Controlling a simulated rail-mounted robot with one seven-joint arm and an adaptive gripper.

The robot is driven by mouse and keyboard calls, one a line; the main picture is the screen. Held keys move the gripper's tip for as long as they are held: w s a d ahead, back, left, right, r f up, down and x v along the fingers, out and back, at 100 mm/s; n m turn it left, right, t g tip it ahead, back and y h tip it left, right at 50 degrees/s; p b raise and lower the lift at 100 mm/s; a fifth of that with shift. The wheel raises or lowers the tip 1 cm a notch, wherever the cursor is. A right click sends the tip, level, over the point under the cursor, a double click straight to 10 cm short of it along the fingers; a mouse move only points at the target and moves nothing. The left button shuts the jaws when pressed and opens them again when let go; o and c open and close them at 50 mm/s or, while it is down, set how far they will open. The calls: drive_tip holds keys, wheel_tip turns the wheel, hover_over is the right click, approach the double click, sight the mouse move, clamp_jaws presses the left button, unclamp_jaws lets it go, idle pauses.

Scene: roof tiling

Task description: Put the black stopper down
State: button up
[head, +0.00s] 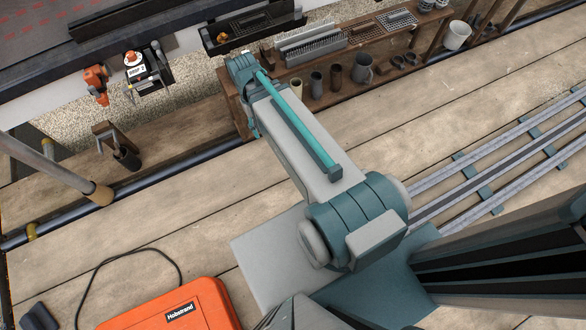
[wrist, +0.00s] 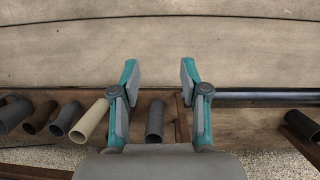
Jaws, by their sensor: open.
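My gripper (wrist: 160,72) is open in the wrist view, its two teal and grey fingers spread apart with nothing held between the tips. A dark grey, nearly black cylinder (wrist: 155,121) stands on the wooden shelf and shows between the fingers, apart from both; it may be the black stopper, but I cannot tell for sure. Another black cylinder (wrist: 301,125) is at the right edge of the wrist view; a dark cylinder in the head view (head: 127,158) stands by a wooden bracket.
A cream tube (wrist: 91,120) stands left of the fingers, with several dark and brown tubes beyond it. The head view shows the wooden shelf (head: 285,122) with a grey mug (head: 362,70) and slatted racks. A dark pipe (wrist: 265,97) runs along the planks. An orange case (head: 175,308) lies in front.

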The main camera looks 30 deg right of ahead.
drive_tip(key=s+f+g, duration=0.2)
drive_tip(key=s+g, duration=0.2)
drive_tip(key=s, duration=0.6)
drive_tip(key=s+f+g, duration=0.2)
drive_tip(key=s+g, duration=0.1)
drive_tip(key=s, duration=0.6)
drive_tip(key=shift+s+f+g, duration=0.4)
drive_tip(key=shift+d, duration=0.1)
drive_tip(key=s+r+t+p, duration=0.2)
drive_tip(key=r+p, duration=0.6)
drive_tip(key=p, duration=0.9)
drive_tip(key=s+r+t+p, duration=0.2)
drive_tip(key=r+p, duration=0.5)
drive_tip(key=p, duration=1)
drive_tip(key=shift+s+a+r+t, duration=0.2)
drive_tip(key=shift+s+r+t, duration=0.1)
drive_tip(key=shift+s+r, duration=0.15)
